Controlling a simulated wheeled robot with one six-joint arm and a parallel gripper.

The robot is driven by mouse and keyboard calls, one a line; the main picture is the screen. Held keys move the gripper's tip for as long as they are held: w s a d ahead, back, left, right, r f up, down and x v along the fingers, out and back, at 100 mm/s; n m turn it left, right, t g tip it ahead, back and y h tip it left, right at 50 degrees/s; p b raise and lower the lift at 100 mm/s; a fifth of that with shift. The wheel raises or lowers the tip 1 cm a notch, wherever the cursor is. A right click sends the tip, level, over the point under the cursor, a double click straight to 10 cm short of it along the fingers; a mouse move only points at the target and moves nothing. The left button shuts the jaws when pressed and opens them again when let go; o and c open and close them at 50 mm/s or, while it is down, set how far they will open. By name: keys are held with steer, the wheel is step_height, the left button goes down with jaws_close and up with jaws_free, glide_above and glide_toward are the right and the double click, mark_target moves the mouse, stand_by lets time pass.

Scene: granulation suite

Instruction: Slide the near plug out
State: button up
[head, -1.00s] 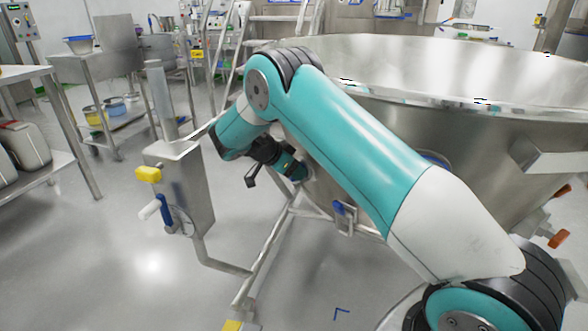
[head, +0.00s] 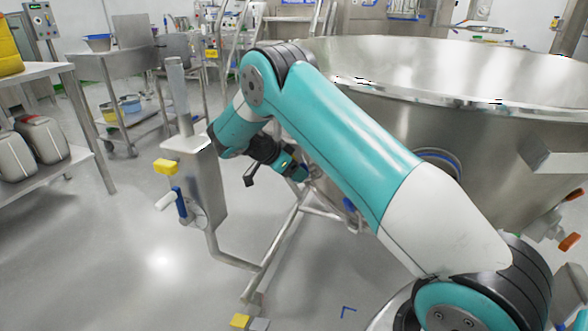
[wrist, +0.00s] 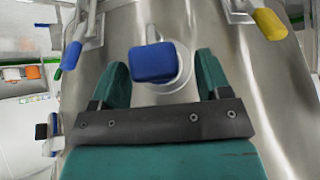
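A blue block-shaped plug (wrist: 153,64) sits in a round steel fitting (wrist: 184,77) on the metal vessel wall in the wrist view. My gripper (wrist: 163,58) is open, with one teal finger on each side of the plug. Gaps show between the plug and both fingers; the right gap looks wider. How deep the plug lies between the fingers is hard to tell. In the head view my gripper (head: 300,176) is at the side of the big steel vessel (head: 480,135), and my arm hides the plug.
A blue-handled clamp (wrist: 72,55) is left of the plug and a yellow-handled one (wrist: 269,24) is upper right. In the head view a steel post box (head: 195,180) with a yellow knob stands left of my arm. Vessel frame legs (head: 280,235) run below. Open floor lies front left.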

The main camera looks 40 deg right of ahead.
steer(key=shift+s+d, duration=0.1)
steer(key=shift+d, duration=0.15)
steer(key=p+v, duration=0.1)
steer(key=v, duration=0.6)
steer(key=shift+a+r, duration=0.2)
steer(key=s+a+r+n+t+y, duration=0.2)
steer(key=s+a+r+n+y, duration=0.15)
steer(key=a+r+n, duration=0.3)
steer(key=s+a+r+n+y, duration=0.25)
steer(key=s+a+n, duration=0.35)
steer(key=s, duration=0.4)
steer(key=s+a+r+n+y, duration=0.2)
steer(key=s+a+n+y, duration=0.25)
steer(key=s+n, duration=0.4)
steer(key=s+a+r+n+y, duration=0.2)
steer(key=s+a+r+n, duration=0.3)
steer(key=s, duration=0.6)
step_height(320, 180, up, 21)
steer(key=s+a+g+p, duration=0.1)
steer(key=s+p, duration=0.1)
steer(key=p, duration=2.1)
steer(key=shift+a+y+p, duration=0.35)
steer(key=shift+a+p, duration=0.05)
